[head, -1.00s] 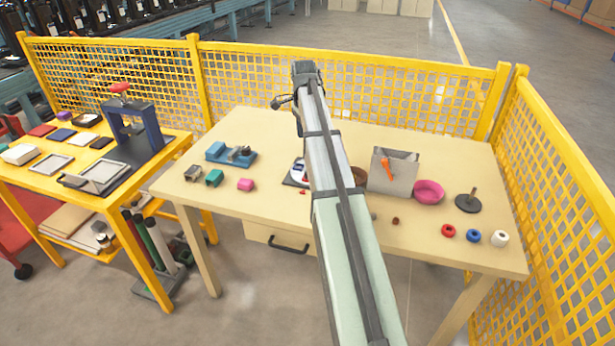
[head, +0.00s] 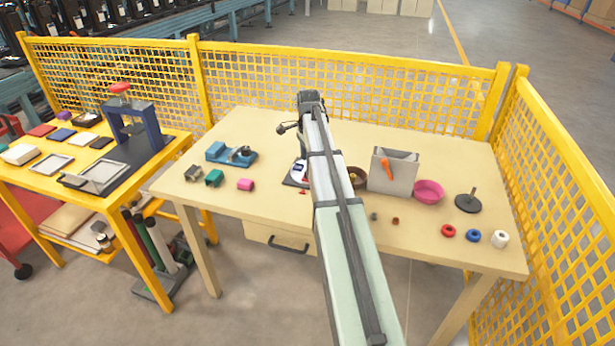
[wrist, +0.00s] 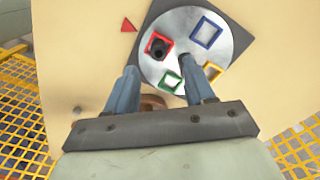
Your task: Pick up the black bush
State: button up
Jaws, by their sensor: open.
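In the wrist view a round grey plate (wrist: 197,80) lies on a dark square base (wrist: 232,20). Red, blue, green and yellow square frames are on it. A dark round piece (wrist: 157,47), which looks like the black bush, sits inside the red frame. Another small dark shape (wrist: 184,60) shows near the plate's middle; I cannot tell what it is. My gripper (wrist: 168,78) is open, its two fingers apart over the near part of the plate, with the red frame beyond them. In the head view the arm hides most of the plate (head: 297,175) and the gripper's fingers.
A red triangle (wrist: 128,25) lies left of the plate. A brown bowl (head: 359,177), a grey box (head: 392,172), a pink bowl (head: 429,191) and several rings stand to the right. A blue fixture (head: 217,152) stands left. Yellow mesh fencing (head: 350,90) borders the table.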

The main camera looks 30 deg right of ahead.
notch_tip(320, 180, down, 5)
jog(key=shift+a+r, duration=0.1)
jog(key=shift+a, duration=0.05)
grip_shut()
dwell(0.6)
